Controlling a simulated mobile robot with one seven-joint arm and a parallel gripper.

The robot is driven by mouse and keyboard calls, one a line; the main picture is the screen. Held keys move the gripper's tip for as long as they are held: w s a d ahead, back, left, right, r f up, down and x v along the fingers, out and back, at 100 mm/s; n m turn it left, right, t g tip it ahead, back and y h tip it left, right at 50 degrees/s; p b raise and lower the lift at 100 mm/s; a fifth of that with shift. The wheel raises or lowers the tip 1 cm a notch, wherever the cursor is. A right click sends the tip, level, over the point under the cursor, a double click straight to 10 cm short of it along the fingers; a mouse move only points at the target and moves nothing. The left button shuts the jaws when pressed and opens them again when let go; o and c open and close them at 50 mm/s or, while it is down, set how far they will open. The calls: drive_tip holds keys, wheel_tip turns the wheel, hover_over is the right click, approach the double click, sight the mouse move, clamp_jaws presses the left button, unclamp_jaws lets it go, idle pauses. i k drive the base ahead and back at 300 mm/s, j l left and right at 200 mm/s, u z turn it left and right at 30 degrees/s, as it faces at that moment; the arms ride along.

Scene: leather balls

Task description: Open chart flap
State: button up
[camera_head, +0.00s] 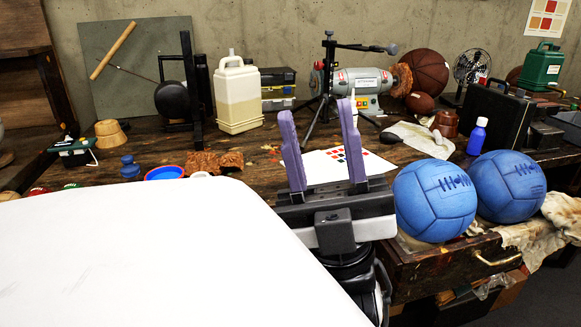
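Another chart with colour squares (546,20) hangs on the wall at top right.
Two blue leather balls (435,200) sit just right of my gripper, above a drawer (440,268). A bench grinder (360,85), a tripod (328,75) and a white jug (238,95) stand behind. A blue bottle (477,137) and a black case (497,115) are at right.

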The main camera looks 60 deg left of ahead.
sight(321, 168)
drive_tip(key=u, duration=1.3)
drive_tip(key=i+j+u, duration=0.1)
drive_tip(key=u, duration=0.15)
drive_tip(key=i+l+z, duration=0.15)
drive_tip(key=i, duration=0.65)
